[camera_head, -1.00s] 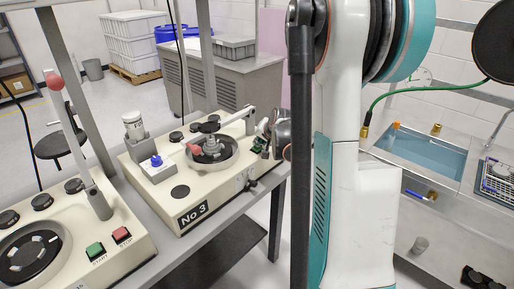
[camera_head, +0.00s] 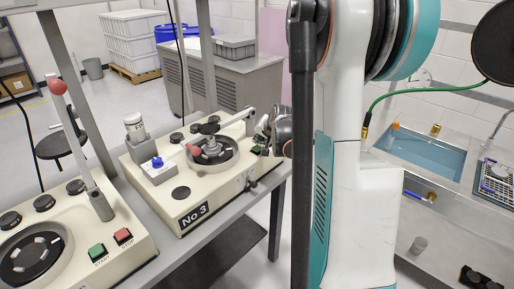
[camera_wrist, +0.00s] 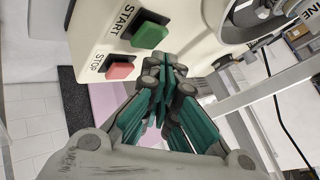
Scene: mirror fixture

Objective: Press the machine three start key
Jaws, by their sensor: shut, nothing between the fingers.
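The machine labelled No 3 (camera_head: 200,200) is a cream box on the bench with a round dark dial on top. In the wrist view its green START key (camera_wrist: 150,35) sits on the panel, with the red STOP key (camera_wrist: 120,71) below it. My gripper (camera_wrist: 172,75) is shut and empty, its fingertips just below and right of the green key. I cannot tell whether they touch it. In the head view my gripper (camera_head: 262,140) is at the machine's right end and partly covers the keys there.
A second machine (camera_head: 125,220) stands at the near left with its own green and red keys and a tall red-knobbed lever (camera_head: 80,150). A white bottle (camera_head: 134,127) and a blue-knobbed block (camera_head: 158,168) are on machine No 3. A sink (camera_head: 425,155) is at the right.

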